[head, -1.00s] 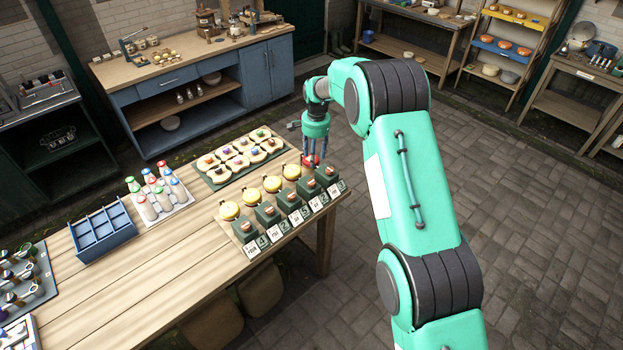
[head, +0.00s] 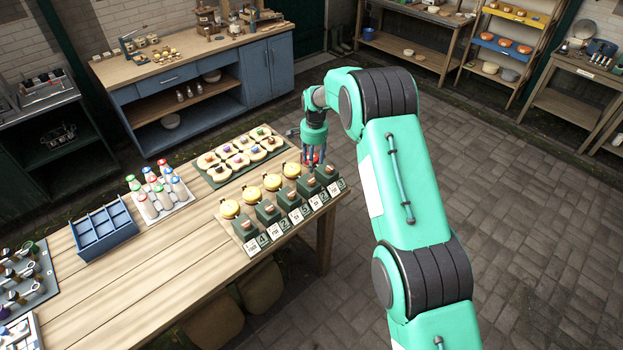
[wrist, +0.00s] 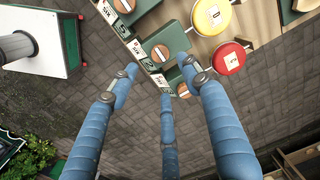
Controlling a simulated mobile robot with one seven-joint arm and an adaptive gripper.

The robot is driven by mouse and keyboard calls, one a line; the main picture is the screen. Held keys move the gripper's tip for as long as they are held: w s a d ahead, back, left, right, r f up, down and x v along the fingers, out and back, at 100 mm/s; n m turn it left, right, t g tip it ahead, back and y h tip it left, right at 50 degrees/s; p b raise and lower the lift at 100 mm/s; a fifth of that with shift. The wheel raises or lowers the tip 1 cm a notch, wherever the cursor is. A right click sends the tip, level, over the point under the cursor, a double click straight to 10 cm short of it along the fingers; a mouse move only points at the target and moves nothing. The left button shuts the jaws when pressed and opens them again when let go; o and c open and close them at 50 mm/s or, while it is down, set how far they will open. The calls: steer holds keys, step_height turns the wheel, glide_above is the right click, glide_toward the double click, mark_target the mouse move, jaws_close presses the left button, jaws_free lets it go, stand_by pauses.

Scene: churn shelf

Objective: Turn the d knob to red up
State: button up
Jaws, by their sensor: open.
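A row of green blocks (head: 267,212) with round brown tops stands along the right end of the wooden table, with number and word cards in front. Behind them is a row of yellow discs (head: 272,182) and, at the right end, a red disc partly hidden by my gripper. My gripper (head: 312,165) is over this right end. In the wrist view, its three blue fingers are spread and empty, over the blocks' card edge. A brown knob top (wrist: 161,53) with a pale bar lies just beyond the fingertips. The red disc (wrist: 231,60) is right of them. I cannot read which knob is d.
A tray of rounds with coloured pieces (head: 220,179) lies behind the discs. Capped bottles (head: 158,196) and a blue divided box (head: 100,240) stand to the left.

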mark_target(311, 180)
steer(key=f, duration=0.5)
steer(key=f+p, duration=0.1)
steer(key=f, duration=0.4)
steer(key=shift+w+a+f, duration=0.15)
steer(key=shift+a+f, duration=0.05)
steer(key=shift+f, duration=0.15)
steer(key=c, duration=1.1)
